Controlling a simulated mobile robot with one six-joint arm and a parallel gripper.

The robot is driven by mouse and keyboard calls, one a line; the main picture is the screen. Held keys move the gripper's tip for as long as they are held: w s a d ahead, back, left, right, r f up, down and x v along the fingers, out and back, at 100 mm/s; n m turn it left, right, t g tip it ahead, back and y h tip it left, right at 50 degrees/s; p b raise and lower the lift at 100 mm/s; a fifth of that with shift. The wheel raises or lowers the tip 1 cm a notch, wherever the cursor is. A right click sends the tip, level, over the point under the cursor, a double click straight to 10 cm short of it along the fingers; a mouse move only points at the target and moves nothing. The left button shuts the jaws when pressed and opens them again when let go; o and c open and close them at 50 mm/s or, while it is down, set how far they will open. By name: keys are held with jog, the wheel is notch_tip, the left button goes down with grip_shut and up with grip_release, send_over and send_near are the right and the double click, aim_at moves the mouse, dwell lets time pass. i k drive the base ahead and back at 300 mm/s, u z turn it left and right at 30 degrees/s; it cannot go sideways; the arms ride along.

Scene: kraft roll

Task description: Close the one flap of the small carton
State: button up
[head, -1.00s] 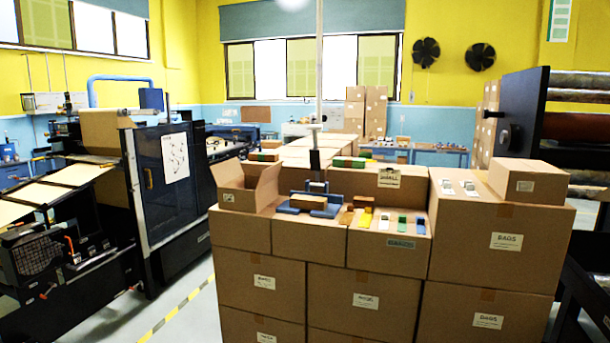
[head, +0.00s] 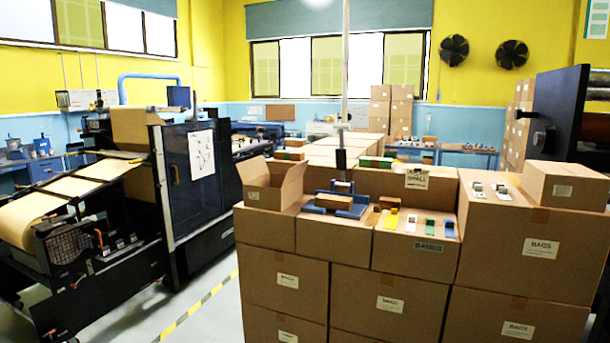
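The small carton (head: 262,193) stands on top of the left end of the carton stack. It is brown, with a white label on its front. My gripper is not in view.
Right of the carton, a blue tool (head: 350,208) with an upright post, several coloured pieces and a larger closed carton (head: 563,184) sit on the stack (head: 280,233). A black machine (head: 195,200) stands left. A floor aisle with yellow-black tape (head: 200,305) runs between.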

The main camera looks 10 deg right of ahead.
aim_at(292, 173)
jog(key=u, duration=0.1)
jog(key=i, duration=1)
jog(key=u, duration=0.1)
jog(key=k, duration=0.8)
jog(key=u, duration=0.6)
jog(key=k, duration=0.6)
jog(key=u, duration=0.8)
jog(key=i, duration=1.75)
jog(key=z, duration=0.15)
